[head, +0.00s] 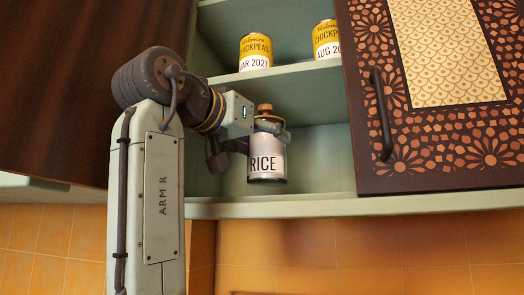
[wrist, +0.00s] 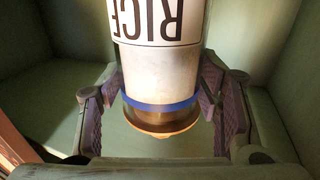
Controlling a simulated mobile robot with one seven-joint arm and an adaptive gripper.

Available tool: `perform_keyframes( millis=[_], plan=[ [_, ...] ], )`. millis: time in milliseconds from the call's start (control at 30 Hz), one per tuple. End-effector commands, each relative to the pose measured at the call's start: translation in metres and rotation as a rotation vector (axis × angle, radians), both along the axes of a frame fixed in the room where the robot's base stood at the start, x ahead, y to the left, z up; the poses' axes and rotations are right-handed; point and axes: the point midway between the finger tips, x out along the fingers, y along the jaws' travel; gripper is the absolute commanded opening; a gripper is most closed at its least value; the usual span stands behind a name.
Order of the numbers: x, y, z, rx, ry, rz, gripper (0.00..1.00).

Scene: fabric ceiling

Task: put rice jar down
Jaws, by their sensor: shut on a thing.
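The rice jar (head: 265,158) is a pale cylinder with a black RICE label and a copper-coloured knobbed lid. It is upright in the head view, at the opening of the cabinet. My gripper (head: 268,127) is shut on its upper part, just below the lid. In the wrist view the jar (wrist: 160,70) appears upside down, with a blue band near the lid and the gripper's fingers (wrist: 163,100) pressed on both sides. The jar's base shows above the front edge of the bottom shelf (head: 300,207), with a gap between them. Its depth over the shelf is hard to tell.
Two yellow chickpea cans, one on the left (head: 256,51) and one on the right (head: 327,39), stand on the upper shelf (head: 290,78). A patterned door (head: 440,130) with a dark handle (head: 381,115) covers the right side. The bottom shelf right of the jar looks clear.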

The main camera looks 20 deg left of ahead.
Motion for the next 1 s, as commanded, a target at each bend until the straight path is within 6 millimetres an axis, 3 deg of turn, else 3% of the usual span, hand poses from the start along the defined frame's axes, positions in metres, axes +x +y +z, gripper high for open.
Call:
perform_keyframes(
  millis=[200,667,700,1000],
  plan=[
    [0.000,0.000,-0.022,-0.001,-0.002,0.000,0.10],
    [-0.001,0.000,-0.029,-0.001,-0.002,-0.001,0.10],
    [0.000,0.000,-0.029,-0.001,0.001,-0.001,0.60],
    [0.000,0.000,-0.029,-0.001,0.001,0.000,0.78]
  ],
)
